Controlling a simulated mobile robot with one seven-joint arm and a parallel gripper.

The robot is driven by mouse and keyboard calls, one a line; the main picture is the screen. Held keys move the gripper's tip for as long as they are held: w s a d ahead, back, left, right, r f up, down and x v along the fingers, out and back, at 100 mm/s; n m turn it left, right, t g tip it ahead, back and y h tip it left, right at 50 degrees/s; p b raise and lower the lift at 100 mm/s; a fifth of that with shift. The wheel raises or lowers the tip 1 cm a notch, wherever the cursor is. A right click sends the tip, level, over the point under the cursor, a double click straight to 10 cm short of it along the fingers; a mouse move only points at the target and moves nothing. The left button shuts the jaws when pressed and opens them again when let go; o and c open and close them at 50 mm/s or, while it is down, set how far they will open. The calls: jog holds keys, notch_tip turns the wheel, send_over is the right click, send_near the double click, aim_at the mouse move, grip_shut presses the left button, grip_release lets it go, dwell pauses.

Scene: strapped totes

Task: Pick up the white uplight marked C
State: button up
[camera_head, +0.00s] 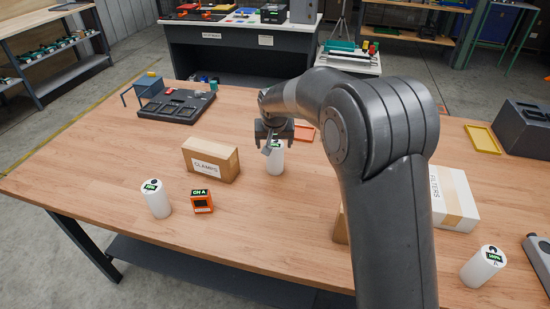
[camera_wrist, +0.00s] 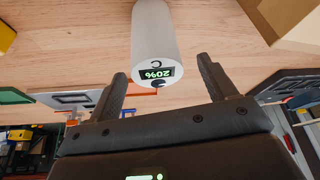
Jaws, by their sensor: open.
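The white uplight marked C (camera_wrist: 153,35) is a white cylinder. In the wrist view my gripper (camera_wrist: 161,68) is open, with one finger on each side of the uplight's near end. A gap shows on both sides, and nothing is held.
Similar white cylinders stand at left (camera_head: 157,201) and at front right (camera_head: 480,269). A cardboard box (camera_head: 211,160) marked CLAMPS is left of the gripper, with an orange device (camera_head: 202,202) in front. A white FILTERS box (camera_head: 455,200) is right of my arm. The front middle of the table is clear.

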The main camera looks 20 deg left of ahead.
jog(key=x, duration=0.4)
jog(key=shift+d, duration=0.2)
jog(key=shift+s, duration=0.1)
jog(key=shift+c, duration=0.3)
jog(key=c, duration=1.4)
jog(key=shift+r, duration=0.15)
